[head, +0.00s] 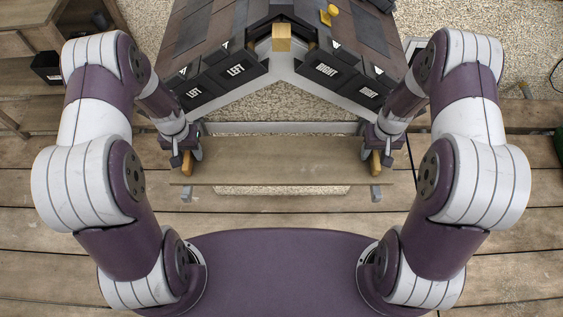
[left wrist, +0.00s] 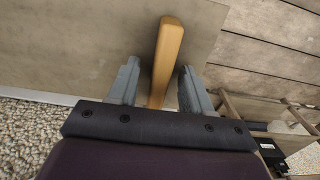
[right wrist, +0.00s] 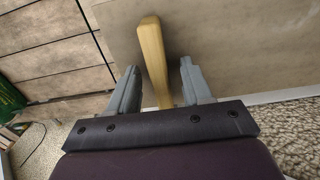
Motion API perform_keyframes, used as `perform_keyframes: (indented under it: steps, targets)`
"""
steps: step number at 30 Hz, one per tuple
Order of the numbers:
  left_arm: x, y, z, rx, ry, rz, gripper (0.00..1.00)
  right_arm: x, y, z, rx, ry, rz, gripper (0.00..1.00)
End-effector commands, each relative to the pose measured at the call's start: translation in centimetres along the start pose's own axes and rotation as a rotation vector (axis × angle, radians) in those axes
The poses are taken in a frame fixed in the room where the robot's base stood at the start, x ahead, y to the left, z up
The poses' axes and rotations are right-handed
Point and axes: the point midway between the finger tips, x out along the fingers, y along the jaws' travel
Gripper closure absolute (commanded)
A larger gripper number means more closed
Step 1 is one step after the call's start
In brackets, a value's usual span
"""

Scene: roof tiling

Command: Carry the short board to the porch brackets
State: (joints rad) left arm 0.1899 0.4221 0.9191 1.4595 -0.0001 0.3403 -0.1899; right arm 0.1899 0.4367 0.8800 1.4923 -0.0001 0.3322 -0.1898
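The short board (head: 280,167) lies level across the middle of the head view, with a wooden grip bar near each end. My left gripper (head: 178,162) is at its left end. In the left wrist view its fingers stand on either side of a bar (left wrist: 166,55), with gaps showing. My right gripper (head: 374,162) is at the right end. In the right wrist view its fingers straddle the other bar (right wrist: 153,55), also with gaps. Grey brackets (head: 187,194) (head: 376,194) show at the board's near edge; whether the board touches them is hidden.
The small roof stands beyond the board, with dark tiles marked LEFT (head: 235,69) and RIGHT (head: 327,69). A yellow block (head: 281,38) sits at its peak. A wooden bench (head: 30,75) is at the left. Plank decking (head: 490,220) surrounds my base.

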Motion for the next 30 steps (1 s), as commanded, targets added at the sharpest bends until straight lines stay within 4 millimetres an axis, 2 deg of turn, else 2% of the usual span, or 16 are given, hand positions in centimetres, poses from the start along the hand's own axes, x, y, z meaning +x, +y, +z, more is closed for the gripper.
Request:
perform_keyframes:
  steps: [8,11,18,24,26,30]
  targets:
    - [-0.6,0.0,0.0,0.0,0.001,0.0,0.51,-0.1,0.0,0.0,0.0,-0.001,0.0,0.51]
    - [-2.6,0.0,-0.1,0.0,0.004,-0.001,0.51,-0.1,0.0,0.0,0.0,-0.001,0.0,0.51]
    - [-8.9,0.0,-0.1,0.0,0.004,-0.001,0.51,0.0,0.0,0.0,0.0,0.0,0.0,0.51]
    - [-11.7,0.0,0.0,0.0,0.001,0.0,0.51,-0.1,0.0,0.0,0.0,0.0,0.0,0.51]
    - [-12.0,0.0,0.0,0.0,0.001,0.0,0.51,-0.5,0.0,-0.1,0.0,0.002,0.0,0.51]
    - [-12.1,0.0,0.0,0.0,0.0,0.0,0.51,-3.4,0.0,-0.1,0.0,0.006,0.001,0.51]
